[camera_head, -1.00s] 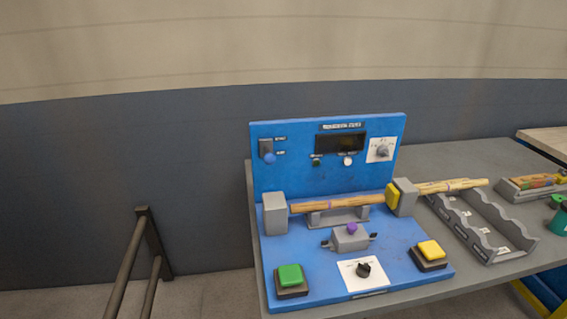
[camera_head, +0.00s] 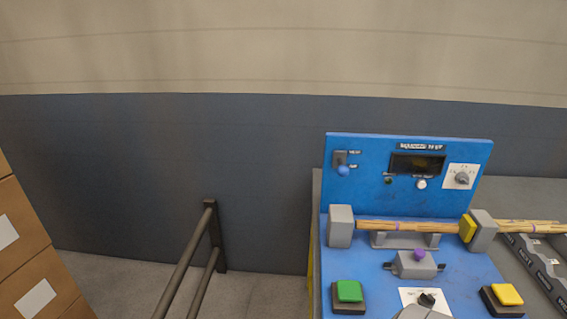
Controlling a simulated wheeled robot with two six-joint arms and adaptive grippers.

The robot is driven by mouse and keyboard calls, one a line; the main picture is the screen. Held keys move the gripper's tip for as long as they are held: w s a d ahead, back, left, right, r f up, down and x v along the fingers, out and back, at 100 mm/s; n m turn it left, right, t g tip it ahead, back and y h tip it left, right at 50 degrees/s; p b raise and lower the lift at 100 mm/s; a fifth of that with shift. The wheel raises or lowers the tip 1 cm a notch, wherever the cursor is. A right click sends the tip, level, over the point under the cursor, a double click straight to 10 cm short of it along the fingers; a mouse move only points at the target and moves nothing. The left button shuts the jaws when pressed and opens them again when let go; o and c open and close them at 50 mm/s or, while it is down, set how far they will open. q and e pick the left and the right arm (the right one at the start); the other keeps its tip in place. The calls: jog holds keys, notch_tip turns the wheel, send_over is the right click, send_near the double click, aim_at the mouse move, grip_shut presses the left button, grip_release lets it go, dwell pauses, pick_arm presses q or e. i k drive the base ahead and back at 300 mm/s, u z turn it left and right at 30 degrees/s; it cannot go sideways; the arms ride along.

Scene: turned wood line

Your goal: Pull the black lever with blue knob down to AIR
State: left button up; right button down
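The lever's blue knob (camera_head: 343,170) is at the upper left of the upright blue panel (camera_head: 410,205). It sits low on a small dark grey plate (camera_head: 340,157), near the lower of two small labels (camera_head: 354,166). The labels are too small to read, and the knob hides most of the lever. Neither of my grippers is in view, and nothing touches the knob.
A wooden rod (camera_head: 405,226) spans two grey blocks above the blue base. A green button (camera_head: 349,291), a yellow button (camera_head: 507,294) and a purple knob (camera_head: 419,255) are in front. A dark railing (camera_head: 187,262) and cardboard boxes (camera_head: 25,262) stand left.

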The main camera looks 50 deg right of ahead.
aim_at(343, 171)
jog(key=u, duration=0.2)
jog(key=k, duration=0.75)
jog(key=z, duration=1.1)
jog(key=i, duration=0.5)
jog(key=z, duration=0.05)
